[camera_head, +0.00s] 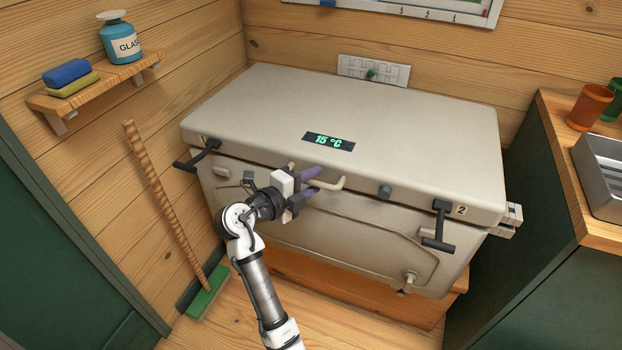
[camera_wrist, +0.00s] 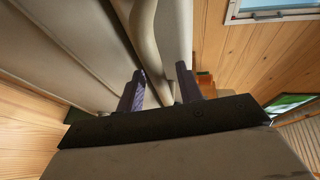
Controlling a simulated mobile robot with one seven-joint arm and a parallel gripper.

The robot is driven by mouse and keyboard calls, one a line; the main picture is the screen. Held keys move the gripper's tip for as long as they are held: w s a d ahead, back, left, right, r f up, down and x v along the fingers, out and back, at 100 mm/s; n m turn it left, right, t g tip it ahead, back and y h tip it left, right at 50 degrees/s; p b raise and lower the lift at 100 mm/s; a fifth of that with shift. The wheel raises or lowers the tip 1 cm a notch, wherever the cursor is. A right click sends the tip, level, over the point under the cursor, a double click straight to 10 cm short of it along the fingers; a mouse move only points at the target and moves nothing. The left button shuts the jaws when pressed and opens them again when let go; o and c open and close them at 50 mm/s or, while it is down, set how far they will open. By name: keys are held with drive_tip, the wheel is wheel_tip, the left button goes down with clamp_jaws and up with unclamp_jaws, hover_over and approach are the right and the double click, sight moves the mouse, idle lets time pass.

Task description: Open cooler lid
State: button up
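The cooler is a large cream chest, and its lid (camera_head: 350,115) is down on the body (camera_head: 340,232). A pale bar handle (camera_head: 342,184) projects from the lid's front edge; it also shows in the wrist view (camera_wrist: 146,32). My gripper (camera_head: 316,180) is at the front of the cooler by this handle, its two purple fingers apart. In the wrist view, my gripper (camera_wrist: 160,86) has the handle running down between its open fingers.
A broom (camera_head: 165,205) leans at the left wall, below a shelf (camera_head: 98,88) with a bottle and sponges. A counter (camera_head: 570,165) with cups and a metal tray stands close on the right. A panel (camera_head: 373,71) is on the wall behind the lid.

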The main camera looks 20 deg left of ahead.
clamp_jaws()
idle(0.3)
